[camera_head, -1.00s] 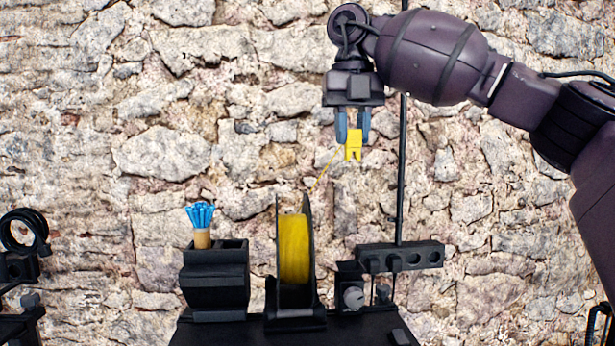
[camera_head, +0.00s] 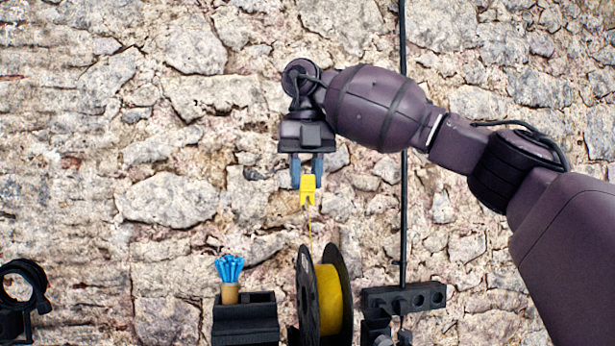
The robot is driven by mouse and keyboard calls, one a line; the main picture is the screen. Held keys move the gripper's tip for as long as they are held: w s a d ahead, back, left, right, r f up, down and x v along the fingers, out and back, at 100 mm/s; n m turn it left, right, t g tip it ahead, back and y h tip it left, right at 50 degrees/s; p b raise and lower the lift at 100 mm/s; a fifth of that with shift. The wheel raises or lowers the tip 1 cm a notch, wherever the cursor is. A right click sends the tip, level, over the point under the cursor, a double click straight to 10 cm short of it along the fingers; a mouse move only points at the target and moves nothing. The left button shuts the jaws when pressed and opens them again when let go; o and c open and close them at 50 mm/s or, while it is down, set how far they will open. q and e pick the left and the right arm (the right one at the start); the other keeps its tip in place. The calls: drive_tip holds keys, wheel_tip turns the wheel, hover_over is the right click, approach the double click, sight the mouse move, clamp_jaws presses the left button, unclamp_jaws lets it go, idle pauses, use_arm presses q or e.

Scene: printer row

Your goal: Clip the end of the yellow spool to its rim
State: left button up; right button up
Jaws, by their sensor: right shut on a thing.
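The yellow spool (camera_head: 330,299) stands upright between black round flanges, and the black rim (camera_head: 307,290) faces left. Its lower part is cut off by the picture's bottom edge. My right gripper (camera_head: 307,183) is shut on a small yellow clip (camera_head: 307,191), above the spool and apart from its rim. A thin yellow strand (camera_head: 309,224) runs from the clip down to the top of the spool. My left gripper is not in view.
A black holder (camera_head: 246,322) with a tan cup of blue sticks (camera_head: 229,271) stands left of the spool. A black block with round holes (camera_head: 404,299) and a thin vertical pole (camera_head: 403,150) stand to the right. A black coil (camera_head: 22,287) is at far left.

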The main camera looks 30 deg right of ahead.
sight(305, 195)
drive_tip(key=shift+w+a+f, duration=0.1)
drive_tip(key=shift+a+f, duration=0.05)
drive_tip(key=shift+a, duration=0.05)
drive_tip(key=shift+d+f, duration=0.25)
drive_tip(key=shift+f, duration=0.55)
drive_tip(key=shift+a+f+b, duration=0.1)
drive_tip(key=shift+f+b, duration=0.85)
drive_tip(key=shift+f, duration=1.3)
drive_tip(key=shift+p, duration=0.4)
drive_tip(key=shift+f+b, duration=0.3)
drive_tip(key=shift+f, duration=1.25)
drive_tip(key=shift+c, duration=0.4)
idle(2.4)
